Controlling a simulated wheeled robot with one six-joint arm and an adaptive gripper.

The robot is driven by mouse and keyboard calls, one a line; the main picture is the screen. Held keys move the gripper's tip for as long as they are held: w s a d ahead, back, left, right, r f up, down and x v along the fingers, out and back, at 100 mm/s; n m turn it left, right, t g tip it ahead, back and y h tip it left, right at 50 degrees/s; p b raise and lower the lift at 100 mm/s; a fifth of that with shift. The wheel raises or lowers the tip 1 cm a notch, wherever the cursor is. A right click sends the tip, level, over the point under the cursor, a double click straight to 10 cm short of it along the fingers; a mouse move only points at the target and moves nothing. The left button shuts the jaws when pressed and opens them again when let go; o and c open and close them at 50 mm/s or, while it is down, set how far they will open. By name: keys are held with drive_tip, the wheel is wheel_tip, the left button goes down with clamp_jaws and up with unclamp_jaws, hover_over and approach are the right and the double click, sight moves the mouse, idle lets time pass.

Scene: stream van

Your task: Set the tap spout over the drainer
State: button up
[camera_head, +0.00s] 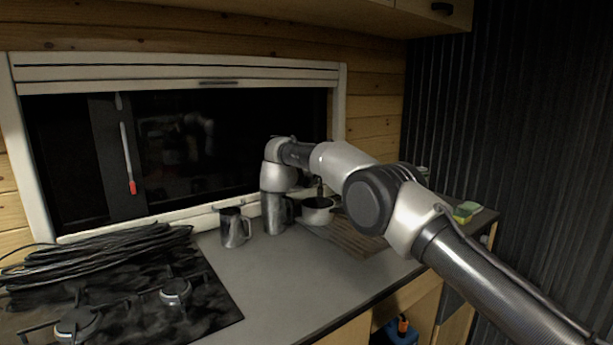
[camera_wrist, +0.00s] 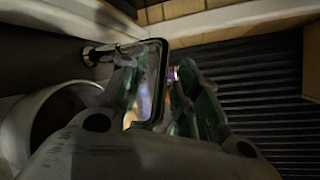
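In the wrist view, a tap spout (camera_wrist: 163,75), dark-edged and bent with a shiny base at its left end, runs between the two green-padded fingers of my gripper (camera_wrist: 160,75). A gap shows beside the right finger, so the gripper looks open. I cannot tell whether the left finger touches the spout. In the head view the fingers and most of the tap are hidden.
A hob (camera_head: 130,305) with coiled black cable (camera_head: 100,250) fills the left. A sponge (camera_head: 465,212) lies at the right. The front middle counter is clear.

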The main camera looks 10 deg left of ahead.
drive_tip(key=v, duration=1)
